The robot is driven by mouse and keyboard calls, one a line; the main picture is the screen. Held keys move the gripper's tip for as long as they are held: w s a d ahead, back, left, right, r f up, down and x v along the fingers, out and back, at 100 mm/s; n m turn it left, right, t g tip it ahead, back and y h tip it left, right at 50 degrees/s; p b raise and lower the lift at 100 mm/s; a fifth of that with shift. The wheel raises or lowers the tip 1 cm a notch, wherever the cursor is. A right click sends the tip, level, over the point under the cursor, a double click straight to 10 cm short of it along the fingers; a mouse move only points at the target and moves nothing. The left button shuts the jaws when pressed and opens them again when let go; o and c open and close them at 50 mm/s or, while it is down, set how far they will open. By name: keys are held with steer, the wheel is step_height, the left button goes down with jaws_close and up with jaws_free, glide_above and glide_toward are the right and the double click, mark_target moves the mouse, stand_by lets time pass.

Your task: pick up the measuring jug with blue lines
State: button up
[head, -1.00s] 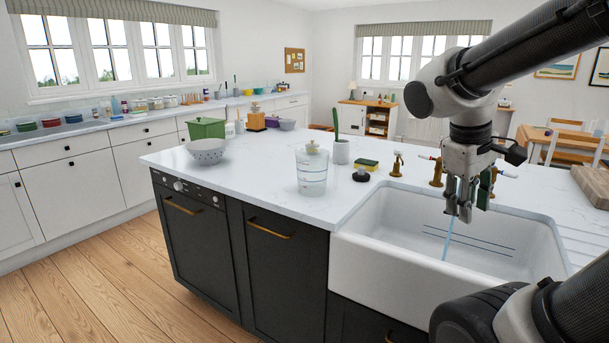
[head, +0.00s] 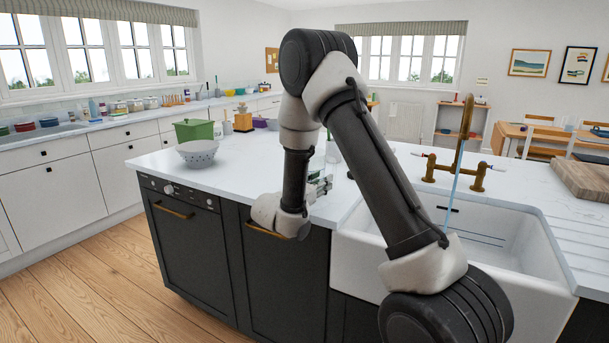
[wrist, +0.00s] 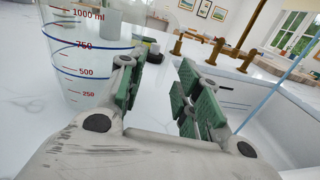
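The measuring jug (wrist: 85,60) is clear, with blue lines and red numbers, and stands upright on the white worktop in the wrist view. It is just left of my gripper (wrist: 155,72), outside the left finger and not between the fingers. My gripper is open and empty, its green-padded fingers apart. I cannot tell whether the left finger touches the jug. In the head view my gripper (head: 320,185) is low over the worktop's front edge, partly hidden by my arm, which also hides the jug.
The white sink (head: 500,235) with a brass tap (head: 457,150) and running water is to the right. A grey colander (head: 197,153) and a green box (head: 193,130) stand to the left.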

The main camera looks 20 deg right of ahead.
mark_target(334, 185)
steer(key=x, duration=0.7)
steer(key=shift+s+d+f, duration=0.25)
steer(key=shift+d+f, duration=0.1)
steer(key=shift+f, duration=0.05)
jaws_close()
